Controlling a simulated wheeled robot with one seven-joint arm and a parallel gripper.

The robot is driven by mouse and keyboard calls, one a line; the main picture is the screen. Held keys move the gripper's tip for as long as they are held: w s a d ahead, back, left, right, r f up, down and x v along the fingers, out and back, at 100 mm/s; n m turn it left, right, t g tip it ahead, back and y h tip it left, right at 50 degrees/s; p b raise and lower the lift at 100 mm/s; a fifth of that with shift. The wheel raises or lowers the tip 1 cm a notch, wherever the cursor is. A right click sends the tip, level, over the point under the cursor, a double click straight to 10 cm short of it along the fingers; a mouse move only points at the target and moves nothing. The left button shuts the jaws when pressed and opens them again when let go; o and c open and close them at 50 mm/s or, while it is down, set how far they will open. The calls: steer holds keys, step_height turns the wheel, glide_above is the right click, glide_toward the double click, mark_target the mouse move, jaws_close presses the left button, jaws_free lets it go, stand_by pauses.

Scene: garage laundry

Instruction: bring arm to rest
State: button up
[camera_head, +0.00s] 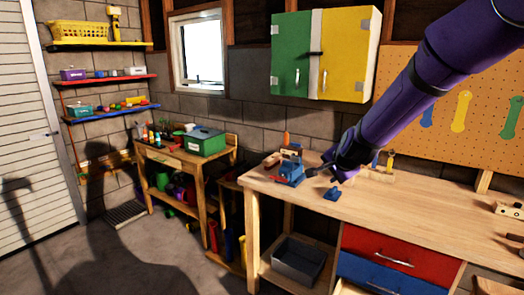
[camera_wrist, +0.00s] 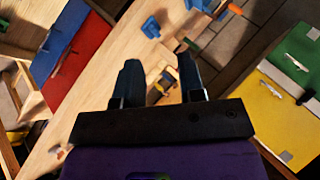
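My purple arm reaches in from the upper right in the head view, and my gripper (camera_head: 322,172) is above the wooden workbench (camera_head: 430,215). In the wrist view my gripper (camera_wrist: 158,72) shows two dark fingers spread apart with nothing between them. A blue vise (camera_head: 290,170) stands at the left end of the bench, close to the gripper in the head view. A small blue piece (camera_head: 333,194) lies on the bench near its front edge, and a blue object also shows in the wrist view (camera_wrist: 151,27).
A green and yellow wall cabinet (camera_head: 325,55) hangs behind the bench. A pegboard (camera_head: 480,110) with coloured tools is at right. Red and blue drawers (camera_head: 385,250) sit under the bench top. A smaller table (camera_head: 185,160) with a green toolbox (camera_head: 201,140) stands left. Floor in front is clear.

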steer(key=s+d+r+n+g, duration=0.1)
steer(key=s+d+r+n, duration=0.15)
steer(key=s+r, duration=0.5)
steer(key=s+d+r+n, duration=0.2)
steer(key=s+r+n, duration=0.25)
steer(key=s, duration=0.65)
steer(key=s+d+n+g, duration=0.1)
steer(key=s+d+n, duration=0.1)
steer(key=s, duration=0.9)
steer(key=s+d+r+n+g+h, duration=0.1)
steer(key=s+d+n, duration=0.1)
steer(key=s, duration=0.9)
steer(key=shift+d+r+g, duration=0.15)
steer(key=shift+d+g, duration=0.15)
steer(key=shift+d, duration=0.25)
stand_by(0.6)
